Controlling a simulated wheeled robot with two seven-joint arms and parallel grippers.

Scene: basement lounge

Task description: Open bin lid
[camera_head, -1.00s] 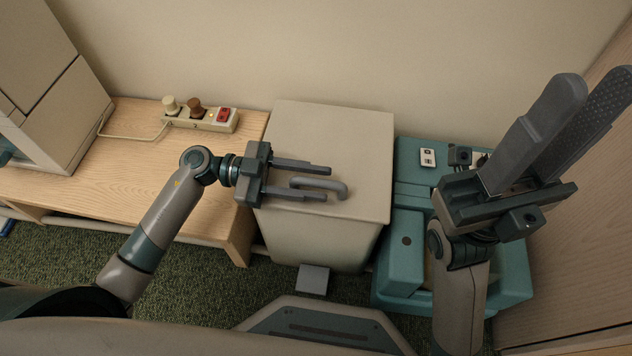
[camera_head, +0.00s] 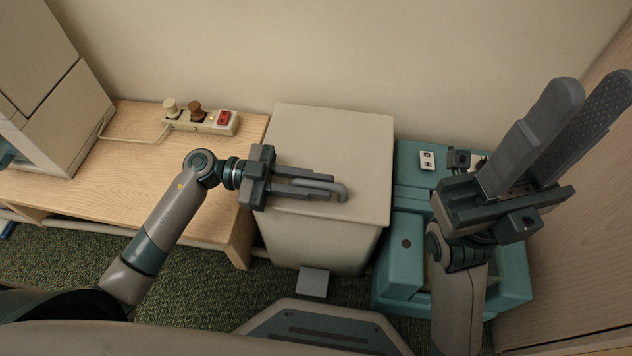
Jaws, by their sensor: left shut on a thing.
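The bin (camera_head: 318,245) is a beige box with a flat lid (camera_head: 345,140) and a foot pedal (camera_head: 313,281) at its front base. The lid lies flat and closed on the bin. A grey bar handle (camera_head: 342,191) sits near the lid's front edge. My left gripper (camera_head: 322,185) reaches in from the left over the lid and is shut on the handle, with the handle's right end showing past the fingertips. My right gripper (camera_head: 575,105) is raised at the right, pointing up and away from the bin; its fingers look slightly apart, with nothing seen between them.
A wooden table (camera_head: 130,165) stands left of the bin, bearing a power strip (camera_head: 205,121) with plugs and a large beige machine (camera_head: 50,110). A teal machine (camera_head: 405,265) stands close on the bin's right. A wall is behind, and a wooden panel (camera_head: 575,270) is at far right.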

